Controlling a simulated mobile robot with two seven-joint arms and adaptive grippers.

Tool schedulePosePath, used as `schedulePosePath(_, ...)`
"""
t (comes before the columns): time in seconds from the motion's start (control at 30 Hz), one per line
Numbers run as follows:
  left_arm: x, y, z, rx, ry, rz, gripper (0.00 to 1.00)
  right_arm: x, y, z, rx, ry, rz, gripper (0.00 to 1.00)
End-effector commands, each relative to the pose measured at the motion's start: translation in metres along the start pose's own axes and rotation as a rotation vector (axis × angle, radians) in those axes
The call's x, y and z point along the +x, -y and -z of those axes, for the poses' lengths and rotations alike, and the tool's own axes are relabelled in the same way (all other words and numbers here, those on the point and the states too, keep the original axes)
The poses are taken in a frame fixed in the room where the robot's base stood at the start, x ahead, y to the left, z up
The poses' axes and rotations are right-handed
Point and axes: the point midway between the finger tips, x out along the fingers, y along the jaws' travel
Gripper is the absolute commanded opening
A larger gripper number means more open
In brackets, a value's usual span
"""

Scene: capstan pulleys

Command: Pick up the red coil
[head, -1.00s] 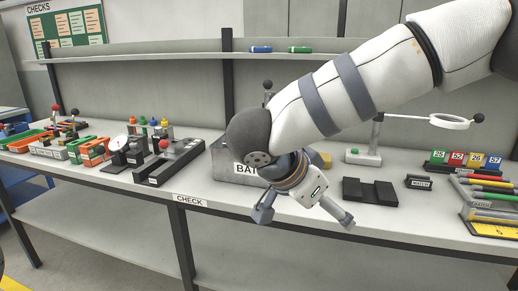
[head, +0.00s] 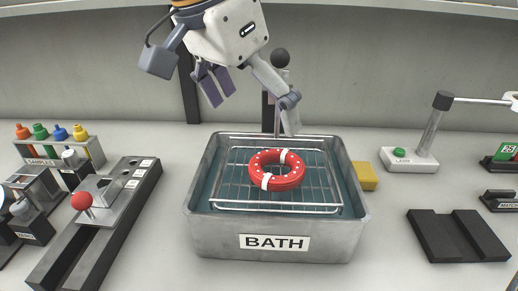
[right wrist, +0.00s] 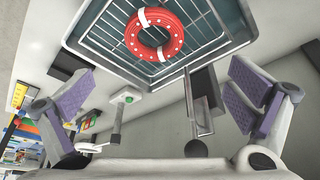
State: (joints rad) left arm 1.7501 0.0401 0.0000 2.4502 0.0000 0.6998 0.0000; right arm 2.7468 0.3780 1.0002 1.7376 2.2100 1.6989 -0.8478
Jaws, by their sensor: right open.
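The red coil (head: 277,170) is a ring with white bands and small white dots. It lies on a wire rack (head: 235,196) inside the grey metal bath (head: 205,232), which is labelled BATH. My right gripper (head: 222,90) is above the back of the bath, with its fingers apart and nothing between them. In the right wrist view the gripper (right wrist: 165,105) is open, with purple pads on both sides. The coil (right wrist: 154,34) shows there beyond the fingers, near the top, apart from them. My left gripper is in no view.
A post with a dark ball (head: 280,58) rises at the back of the bath. A yellow block (head: 365,177) sits against its right side. A black rail fixture with a red knob (head: 82,201) stands left, and a lamp base with a green button (head: 408,158) right.

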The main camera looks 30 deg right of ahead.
Motion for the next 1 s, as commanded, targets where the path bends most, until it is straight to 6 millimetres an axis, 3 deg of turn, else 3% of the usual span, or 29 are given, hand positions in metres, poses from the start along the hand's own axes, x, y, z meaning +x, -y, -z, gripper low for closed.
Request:
schedulePosePath(0.1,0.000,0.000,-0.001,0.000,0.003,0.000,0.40,0.029,-0.001,0.000,-0.002,0.001,-0.005,0.99)
schedulePosePath(0.5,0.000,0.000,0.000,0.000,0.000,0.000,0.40,0.095,-0.003,-0.001,-0.001,0.000,-0.004,0.99)
schedulePosePath(0.8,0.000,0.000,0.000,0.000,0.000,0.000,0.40,0.105,-0.002,-0.001,0.000,-0.001,-0.001,0.99)
schedulePosePath(1.0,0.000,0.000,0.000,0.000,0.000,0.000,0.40,0.105,-0.002,-0.001,0.000,-0.001,-0.001,0.54)
